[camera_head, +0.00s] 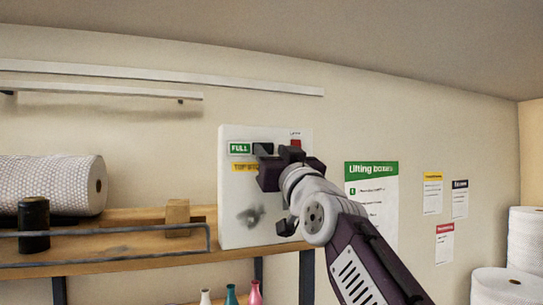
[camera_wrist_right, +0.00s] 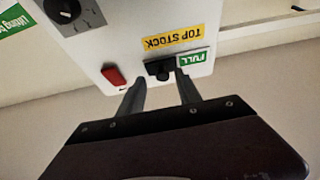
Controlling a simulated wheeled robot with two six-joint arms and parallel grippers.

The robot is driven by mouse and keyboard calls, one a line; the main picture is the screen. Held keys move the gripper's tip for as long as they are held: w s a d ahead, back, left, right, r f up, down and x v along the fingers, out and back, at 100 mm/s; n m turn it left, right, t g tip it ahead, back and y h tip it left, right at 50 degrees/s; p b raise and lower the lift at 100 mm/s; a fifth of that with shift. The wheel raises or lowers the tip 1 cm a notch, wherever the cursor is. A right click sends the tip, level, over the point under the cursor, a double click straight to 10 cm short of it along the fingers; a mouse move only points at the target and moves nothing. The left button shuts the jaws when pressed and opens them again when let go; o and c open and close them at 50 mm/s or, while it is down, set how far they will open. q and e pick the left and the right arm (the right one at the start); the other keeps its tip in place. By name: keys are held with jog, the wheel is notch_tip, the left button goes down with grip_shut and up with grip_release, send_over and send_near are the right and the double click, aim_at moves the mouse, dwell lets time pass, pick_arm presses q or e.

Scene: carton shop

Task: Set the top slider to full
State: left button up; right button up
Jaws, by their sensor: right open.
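The white wall panel (camera_head: 238,215) carries a green FULL label (camera_head: 239,148) at its upper left and a yellow TOP STOCK label (camera_wrist_right: 173,38). In the right wrist view, turned upside down, a dark slider part (camera_wrist_right: 158,68) sits beside the FULL label. A red piece (camera_wrist_right: 113,75) is farther along, on the side away from FULL; it also shows in the head view (camera_head: 295,143). My right gripper (camera_wrist_right: 160,76) is open, its fingertips on either side of the dark part in the picture. Contact cannot be told. My left gripper is not in view.
A dark round knob (camera_wrist_right: 62,9) is on the panel's lower part. Left of the panel, a wooden shelf (camera_head: 120,241) holds a bubble-wrap roll (camera_head: 50,185), a black roll (camera_head: 34,222) and a wooden block (camera_head: 177,215). A poster (camera_head: 371,192) hangs to the right.

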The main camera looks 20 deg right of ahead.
jog(key=b+v, duration=0.4)
jog(key=v, duration=0.3)
jog(key=shift+s+d+f, duration=0.25)
jog(key=shift+d+f, duration=0.1)
jog(key=shift+f, duration=0.05)
jog(key=shift+a, duration=0.1)
